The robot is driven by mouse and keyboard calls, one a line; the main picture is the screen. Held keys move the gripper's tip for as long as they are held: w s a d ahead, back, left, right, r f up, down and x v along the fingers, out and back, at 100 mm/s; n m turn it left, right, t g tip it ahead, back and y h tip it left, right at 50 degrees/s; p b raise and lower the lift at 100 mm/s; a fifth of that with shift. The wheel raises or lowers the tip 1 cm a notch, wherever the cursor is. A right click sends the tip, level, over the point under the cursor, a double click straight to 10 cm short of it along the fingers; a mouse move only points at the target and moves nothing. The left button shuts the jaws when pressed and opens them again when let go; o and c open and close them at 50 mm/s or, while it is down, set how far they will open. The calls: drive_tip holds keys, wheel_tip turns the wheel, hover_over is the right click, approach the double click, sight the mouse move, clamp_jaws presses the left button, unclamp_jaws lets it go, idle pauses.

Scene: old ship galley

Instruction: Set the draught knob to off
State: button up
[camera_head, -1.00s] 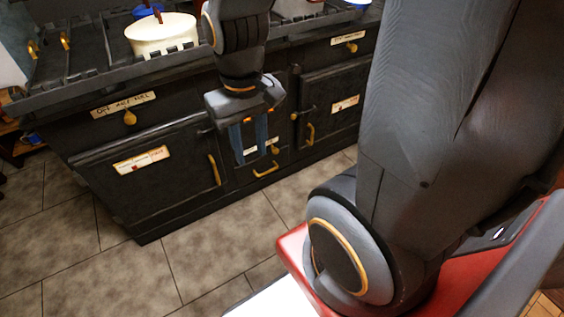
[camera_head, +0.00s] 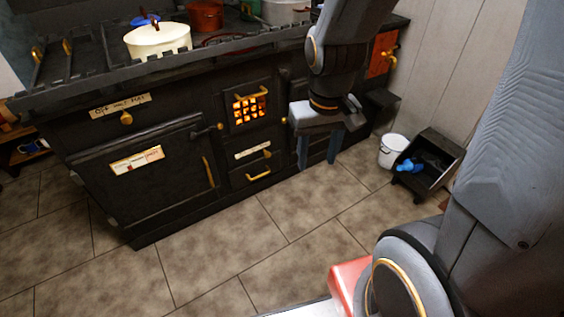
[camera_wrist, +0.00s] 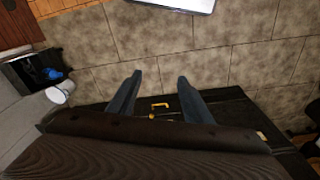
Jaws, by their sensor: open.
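The black stove front carries a brass knob (camera_head: 126,118) under a pale handwritten label (camera_head: 119,105) at its upper left; the label seems to begin with "Off". A second small brass knob (camera_head: 267,153) sits beside another label (camera_head: 252,149) on the middle panel, too small to read. I cannot tell which one is the draught knob, nor its exact setting. My gripper (camera_head: 318,163) hangs open and empty, fingers down, before the stove's right part, apart from both knobs. In the wrist view my open fingers (camera_wrist: 159,78) flank a yellow handle (camera_wrist: 158,105) that lies beyond them.
A glowing fire grate (camera_head: 250,108) is left of my gripper. A cream pot (camera_head: 158,41) stands on the stove top. A white bucket (camera_head: 392,151) and a black scuttle (camera_head: 430,162) with something blue stand at the right. The tiled floor (camera_head: 250,230) before the stove is clear.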

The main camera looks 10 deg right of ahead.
sight(269, 156)
drive_tip(key=w+d+f+n+t+b, duration=0.15)
drive_tip(key=w+f+t+b, duration=0.25)
drive_tip(key=w+f+b, duration=0.9)
drive_tip(key=w+d+f+t+b, duration=0.2)
drive_tip(key=w+f+t+b, duration=0.3)
drive_tip(key=w+f, duration=1.4)
drive_tip(key=w+a+f+n+t+y+b, duration=0.1)
drive_tip(key=w+f+t+y+b, duration=0.25)
drive_tip(key=w+f+b, duration=0.6)
drive_tip(key=w+f+n+t+y+b, duration=0.15)
drive_tip(key=w+f+t+b, duration=0.35)
drive_tip(key=f+b, duration=0.6)
drive_tip(key=shift+g+y, duration=0.4)
drive_tip(key=shift+g, duration=0.25)
drive_tip(key=shift+f+b+x, duration=0.1)
drive_tip(key=shift+b+x, duration=0.5)
drive_tip(key=shift+x, duration=1.65)
drive_tip(key=shift+f+b+x, duration=0.15)
drive_tip(key=shift+b+x, duration=0.4)
drive_tip(key=shift+x, duration=1.7)
drive_tip(key=shift+c, duration=0.3)
drive_tip(key=shift+d, duration=0.1)
clamp_jaws()
